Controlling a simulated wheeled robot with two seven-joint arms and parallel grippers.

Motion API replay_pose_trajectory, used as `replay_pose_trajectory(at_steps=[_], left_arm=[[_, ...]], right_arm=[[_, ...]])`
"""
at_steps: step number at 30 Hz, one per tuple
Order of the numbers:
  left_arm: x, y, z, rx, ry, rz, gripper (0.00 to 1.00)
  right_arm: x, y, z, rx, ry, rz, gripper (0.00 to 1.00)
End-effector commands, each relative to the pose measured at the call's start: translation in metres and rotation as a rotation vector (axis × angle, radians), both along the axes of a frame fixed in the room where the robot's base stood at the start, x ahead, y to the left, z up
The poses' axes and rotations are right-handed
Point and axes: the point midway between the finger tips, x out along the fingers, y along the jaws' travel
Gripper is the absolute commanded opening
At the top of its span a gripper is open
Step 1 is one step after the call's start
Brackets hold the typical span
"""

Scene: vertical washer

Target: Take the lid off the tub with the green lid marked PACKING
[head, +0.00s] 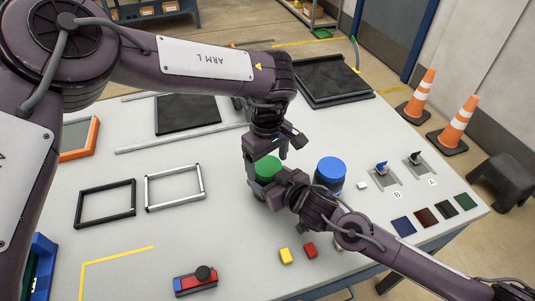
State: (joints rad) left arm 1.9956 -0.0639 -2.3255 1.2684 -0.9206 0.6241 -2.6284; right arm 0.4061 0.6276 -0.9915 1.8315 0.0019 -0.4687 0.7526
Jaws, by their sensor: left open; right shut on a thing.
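The tub with the green lid (267,169) stands on the table near the middle of the head view. The lid sits on top of it, and its marking cannot be read. My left gripper (267,158) points down over the lid from above, open, with one finger at the lid's left side. Whether it touches the lid cannot be told. My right gripper (265,190) comes in from the lower right and is shut on the tub's body below the lid. The grippers hide most of the tub's body.
A blue-lidded tub (331,170) stands close to the right. Toggle switches (382,169) and colour squares (426,217) lie farther right. Two frames (174,186) lie left.

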Motion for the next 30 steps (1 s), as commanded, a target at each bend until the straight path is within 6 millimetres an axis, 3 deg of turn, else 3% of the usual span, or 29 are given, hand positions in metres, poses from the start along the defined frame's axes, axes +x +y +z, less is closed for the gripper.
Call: replay_pose_trajectory(at_steps=[5,16,20,30], left_arm=[[0.0000,0.0000,-0.0001,0.000,0.000,0.000,0.82],[-0.0001,0.0001,0.0002,0.001,0.001,0.000,0.36],[-0.0001,0.0001,0.0001,-0.001,0.001,0.048,0.36],[-0.0003,-0.0001,0.0003,0.000,0.002,0.565,0.36]], right_arm=[[0.0001,-0.0001,0.0000,0.000,0.000,0.000,0.06],[0.0000,0.0000,0.0000,0.000,0.000,0.000,0.06],[0.0000,0.0000,0.0000,0.000,0.000,0.000,0.06],[0.0001,-0.0001,0.0000,0.000,0.000,0.000,0.06]])
